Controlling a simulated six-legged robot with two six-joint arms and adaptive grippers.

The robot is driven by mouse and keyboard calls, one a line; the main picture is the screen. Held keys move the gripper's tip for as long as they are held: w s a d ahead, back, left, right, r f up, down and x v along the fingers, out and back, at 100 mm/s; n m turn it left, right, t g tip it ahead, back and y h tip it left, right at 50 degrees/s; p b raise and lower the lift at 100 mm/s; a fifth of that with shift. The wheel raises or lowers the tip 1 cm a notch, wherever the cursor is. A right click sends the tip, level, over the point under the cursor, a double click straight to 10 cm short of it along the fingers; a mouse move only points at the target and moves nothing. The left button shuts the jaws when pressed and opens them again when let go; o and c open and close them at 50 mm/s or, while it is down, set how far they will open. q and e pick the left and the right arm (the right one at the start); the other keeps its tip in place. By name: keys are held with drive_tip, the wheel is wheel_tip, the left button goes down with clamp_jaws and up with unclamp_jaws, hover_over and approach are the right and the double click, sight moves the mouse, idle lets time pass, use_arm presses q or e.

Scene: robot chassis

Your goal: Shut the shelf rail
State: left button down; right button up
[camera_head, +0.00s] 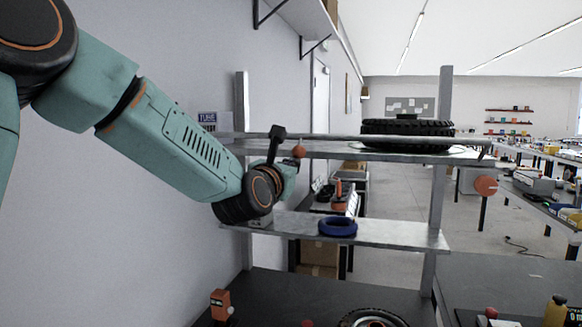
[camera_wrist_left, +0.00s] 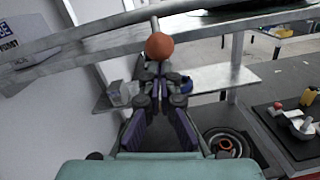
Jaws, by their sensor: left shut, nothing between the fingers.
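The shelf rail (camera_head: 360,137) is a grey metal bar along the front of the top shelf, in front of a black tyre (camera_head: 405,128). It also crosses the top of the left wrist view (camera_wrist_left: 215,27). A round orange-red knob (camera_head: 299,151) is at the rail's left part; the same knob is close in the left wrist view (camera_wrist_left: 159,45). My left gripper (camera_wrist_left: 157,72) is shut and empty, its tips just below the knob in that picture. I cannot tell whether they touch. In the head view its fingers are mostly hidden by my wrist. My right gripper is not in view.
A second orange knob (camera_head: 485,186) shows below the rail's right end. A lower shelf (camera_head: 390,232) holds a blue ring (camera_head: 337,225). A dark bench surface (camera_head: 500,282) lies at the lower right. A white wall (camera_head: 110,230) stands close on the left.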

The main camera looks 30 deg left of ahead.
use_arm(q)
drive_tip(key=shift+r, duration=0.75)
wheel_tip(320, 180, up, 2)
drive_tip(key=shift+w+r+g+p, duration=0.1)
drive_tip(key=shift+r+g+p, duration=0.05)
drive_tip(key=shift+g+p, duration=0.6)
wheel_tip(320, 180, up, 6)
drive_tip(key=b, duration=0.2)
hover_over(295, 148)
drive_tip(key=shift+w, duration=0.4)
drive_tip(key=shift+w+a+r, duration=0.2)
drive_tip(key=shift+w+r, duration=0.2)
drive_tip(key=shift+w, duration=0.05)
drive_tip(key=shift+r, duration=0.2)
drive_tip(key=shift+f, duration=0.1)
